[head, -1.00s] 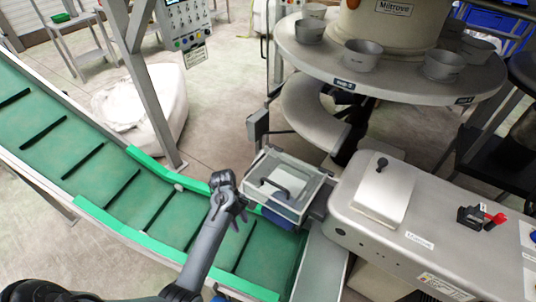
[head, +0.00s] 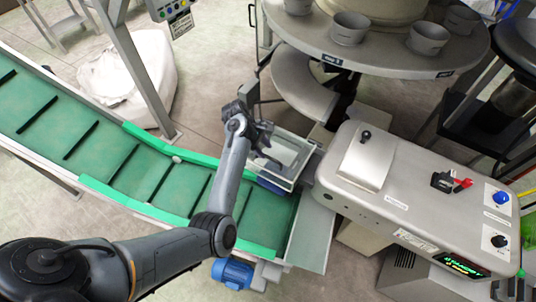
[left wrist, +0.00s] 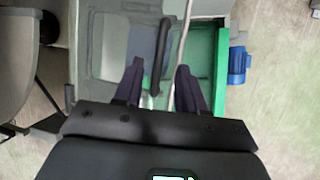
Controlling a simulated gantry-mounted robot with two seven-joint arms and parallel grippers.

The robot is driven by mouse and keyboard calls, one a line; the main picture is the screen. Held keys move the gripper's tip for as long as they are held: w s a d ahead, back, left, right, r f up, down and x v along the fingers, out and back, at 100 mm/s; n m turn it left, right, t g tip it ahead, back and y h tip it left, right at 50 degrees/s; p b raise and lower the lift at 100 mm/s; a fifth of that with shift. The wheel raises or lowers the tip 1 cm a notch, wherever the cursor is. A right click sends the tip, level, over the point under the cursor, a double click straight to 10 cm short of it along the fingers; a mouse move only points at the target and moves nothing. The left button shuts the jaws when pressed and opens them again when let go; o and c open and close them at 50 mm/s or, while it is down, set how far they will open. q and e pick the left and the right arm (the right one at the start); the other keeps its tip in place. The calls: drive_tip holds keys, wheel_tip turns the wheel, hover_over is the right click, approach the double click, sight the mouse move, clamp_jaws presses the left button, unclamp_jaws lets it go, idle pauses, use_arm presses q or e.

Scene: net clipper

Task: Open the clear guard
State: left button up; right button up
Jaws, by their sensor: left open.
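I cannot tell whether the fingers touch the handle. My right gripper is in neither view.
The green conveyor (head: 115,172) runs under my left arm. The grey machine (head: 400,185) with knobs and a red lever stands right of the guard. A round table (head: 385,52) with several metal cups is behind. A grey post (head: 135,75) stands at the back left.

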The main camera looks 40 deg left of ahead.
sight(270, 158)
use_arm(q)
drive_tip(key=shift+x, duration=2.3)
clamp_jaws()
